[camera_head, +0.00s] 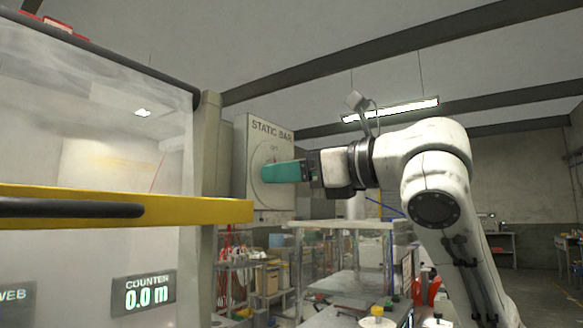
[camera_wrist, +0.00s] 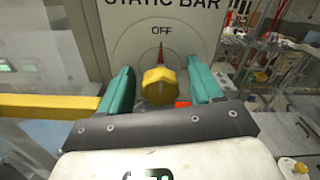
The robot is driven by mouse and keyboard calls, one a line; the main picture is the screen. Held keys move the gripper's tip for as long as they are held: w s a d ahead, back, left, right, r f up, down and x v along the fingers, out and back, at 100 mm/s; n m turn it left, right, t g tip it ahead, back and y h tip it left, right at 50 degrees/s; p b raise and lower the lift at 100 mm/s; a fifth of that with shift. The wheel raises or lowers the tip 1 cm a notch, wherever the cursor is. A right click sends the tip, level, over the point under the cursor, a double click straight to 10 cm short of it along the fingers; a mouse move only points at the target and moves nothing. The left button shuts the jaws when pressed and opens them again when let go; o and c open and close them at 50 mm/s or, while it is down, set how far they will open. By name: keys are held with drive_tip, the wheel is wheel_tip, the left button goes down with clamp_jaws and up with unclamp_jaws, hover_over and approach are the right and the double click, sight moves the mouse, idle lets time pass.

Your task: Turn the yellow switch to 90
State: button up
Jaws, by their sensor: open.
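The yellow switch (camera_wrist: 159,86) is a round knob on the front of a panel labelled STATIC BAR (camera_head: 270,132). In the wrist view a red pointer above the knob points up to the OFF mark. My gripper (camera_wrist: 163,88) is open, with one teal finger on each side of the knob. A gap shows between the knob and each finger. In the head view my gripper (camera_head: 272,172) reaches the panel's dial from the right, and its fingers hide the knob.
A counter display (camera_head: 146,294) reads 0.0 m. Shelves and a bench with small items stand behind and below my arm.

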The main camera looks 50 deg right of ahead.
drive_tip(key=c, duration=1)
drive_tip(key=shift+c, duration=0.2)
drive_tip(key=shift+m, duration=0.3)
drive_tip(key=m, duration=0.3)
drive_tip(key=shift+m, duration=0.3)
drive_tip(key=m+b, duration=0.1)
drive_tip(key=m, duration=0.3)
drive_tip(key=shift+d+m, duration=0.1)
drive_tip(key=shift+m, duration=0.2)
drive_tip(key=m, duration=0.9)
drive_tip(key=shift+d+f, duration=0.1)
